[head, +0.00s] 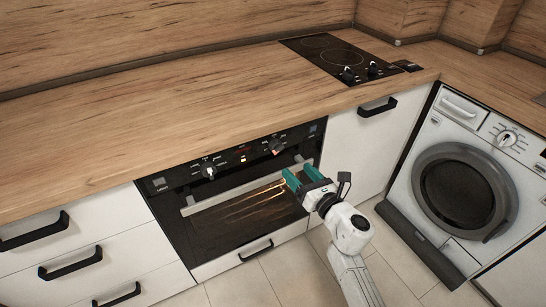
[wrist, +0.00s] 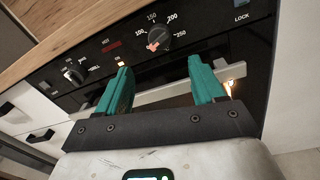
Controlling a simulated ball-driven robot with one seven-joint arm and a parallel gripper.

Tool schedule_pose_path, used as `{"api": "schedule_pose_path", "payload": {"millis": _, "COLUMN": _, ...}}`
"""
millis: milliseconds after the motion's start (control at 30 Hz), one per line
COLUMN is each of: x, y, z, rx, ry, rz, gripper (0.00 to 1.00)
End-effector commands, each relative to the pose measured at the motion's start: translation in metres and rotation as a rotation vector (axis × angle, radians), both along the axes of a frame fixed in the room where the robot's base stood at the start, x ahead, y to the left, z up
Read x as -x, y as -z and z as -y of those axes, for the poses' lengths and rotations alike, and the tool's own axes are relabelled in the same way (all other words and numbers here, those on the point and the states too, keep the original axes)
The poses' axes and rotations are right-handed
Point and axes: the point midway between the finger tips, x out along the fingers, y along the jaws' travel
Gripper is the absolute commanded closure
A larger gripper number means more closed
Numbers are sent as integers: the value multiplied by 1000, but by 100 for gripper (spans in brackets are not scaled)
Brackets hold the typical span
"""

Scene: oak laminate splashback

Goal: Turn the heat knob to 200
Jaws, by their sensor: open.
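The heat knob (wrist: 158,40) is a dark round knob on the black oven panel, ringed by the marks 100, 150, 200 and 250. Its pinkish-red pointer shows at its lower left, away from the 200 mark at its upper right. The knob also shows in the head view (head: 277,146). My gripper (wrist: 160,66) has two teal fingers, spread open with nothing between them. In the wrist view the knob appears beyond the gap between the fingertips, apart from them. In the head view my gripper (head: 293,168) is in front of the oven, below and right of the knob.
The oven handle (head: 235,190) runs across the door just below the panel, close behind the fingers. A second knob (head: 209,170) is at the panel's left. A wooden worktop (head: 180,110) with a hob (head: 335,55) lies above. A washing machine (head: 455,185) stands at the right.

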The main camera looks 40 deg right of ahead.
Motion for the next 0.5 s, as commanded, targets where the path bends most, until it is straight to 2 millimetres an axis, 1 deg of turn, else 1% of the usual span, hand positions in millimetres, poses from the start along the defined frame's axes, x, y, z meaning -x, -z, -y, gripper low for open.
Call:
{"api": "schedule_pose_path", "payload": {"millis": 167, "x": -25, "y": -2, "z": 6, "rx": -1, "ry": 1, "rz": 3, "gripper": 32}}
{"api": "schedule_pose_path", "payload": {"millis": 400, "x": -68, "y": -1, "z": 16, "rx": -3, "ry": 1, "rz": 5, "gripper": 32}}
{"api": "schedule_pose_path", "payload": {"millis": 500, "x": -82, "y": -1, "z": 19, "rx": -4, "ry": 1, "rz": 4, "gripper": 32}}
